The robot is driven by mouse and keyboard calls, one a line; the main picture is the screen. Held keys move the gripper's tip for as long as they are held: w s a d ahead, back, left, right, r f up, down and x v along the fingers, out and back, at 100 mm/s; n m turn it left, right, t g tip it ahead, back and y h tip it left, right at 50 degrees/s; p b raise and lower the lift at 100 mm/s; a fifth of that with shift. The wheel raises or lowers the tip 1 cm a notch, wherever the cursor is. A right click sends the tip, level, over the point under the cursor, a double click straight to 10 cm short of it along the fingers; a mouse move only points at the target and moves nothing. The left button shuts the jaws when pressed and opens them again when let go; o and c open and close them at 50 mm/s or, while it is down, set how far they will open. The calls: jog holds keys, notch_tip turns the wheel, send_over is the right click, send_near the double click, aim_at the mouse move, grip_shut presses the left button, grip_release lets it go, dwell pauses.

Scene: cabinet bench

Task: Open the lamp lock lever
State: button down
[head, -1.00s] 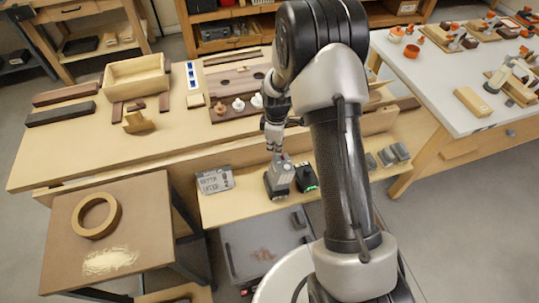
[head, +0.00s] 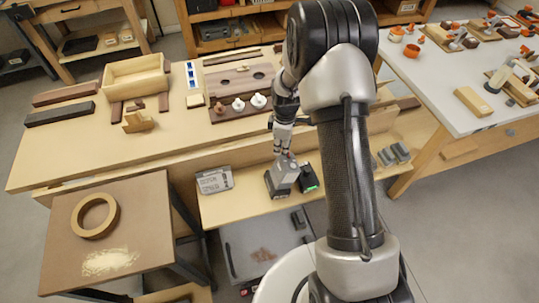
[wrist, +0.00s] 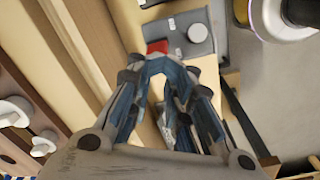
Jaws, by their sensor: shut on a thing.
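In the head view the grey box (head: 283,180) stands on the low front shelf. My gripper (head: 286,153) points down at the top of this box. In the wrist view its fingers (wrist: 158,65) are closed together right at the red piece. The fingers partly hide the contact, so the lever's exact angle is unclear.
A dark unit with a green light (head: 308,178) stands close to the box's right. A grey display (head: 214,180) stands to its left. The bench front edge (head: 240,157) rises behind. White knobs (head: 258,100) sit on a board on the bench. Shelf between display and box is bare.

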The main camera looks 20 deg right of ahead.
aim_at(281, 157)
jog(key=shift+s+f+g, duration=0.15)
jog(key=shift+s+f, duration=0.05)
jog(key=shift+f, duration=0.3)
jog(key=shift+s+f+g, duration=0.15)
jog(key=shift+f, duration=0.3)
jog(key=shift+d+r, duration=0.15)
jog(key=shift+d, duration=0.2)
jog(key=shift+w+r, duration=0.1)
jog(key=shift+r, duration=0.15)
jog(key=shift+a+r+p, duration=0.3)
jog(key=shift+r+p, duration=0.15)
jog(key=shift+r, duration=0.05)
jog(key=shift+a+r+p, duration=0.25)
jog(key=shift+r+p, duration=0.15)
jog(key=shift+r, duration=0.05)
notch_tip(281, 157, up, 7)
jog(key=p, duration=0.4)
jog(key=shift+p, duration=0.35)
jog(key=shift+r, duration=0.1)
